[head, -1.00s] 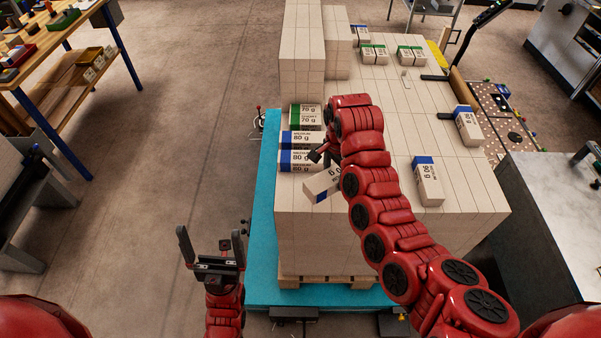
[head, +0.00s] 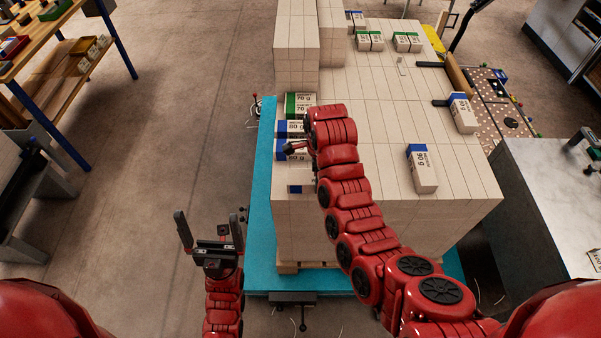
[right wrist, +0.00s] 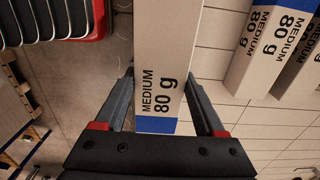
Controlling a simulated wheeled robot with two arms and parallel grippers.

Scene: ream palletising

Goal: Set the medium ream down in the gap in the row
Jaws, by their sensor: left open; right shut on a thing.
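The medium ream (right wrist: 168,60) is white with a blue end band and reads "MEDIUM 80 g". My right gripper (right wrist: 160,78) is shut on it, one finger along each side. In the head view this ream (head: 296,188) shows at the near left of the stack top, partly hidden by my right arm. Two other medium reams (head: 288,127) lie farther back, with bare stack top between. I cannot tell whether the held ream touches the surface. My left gripper (head: 209,217) is open and empty, low at left.
Green-banded 70 g reams (head: 299,100) lie behind the blue ones. Taller stacked blocks (head: 297,50) rise at the back left. A single ream (head: 423,170) lies right of my right arm. The stack top's middle is largely clear. A turquoise platform (head: 260,230) lies under the pallet.

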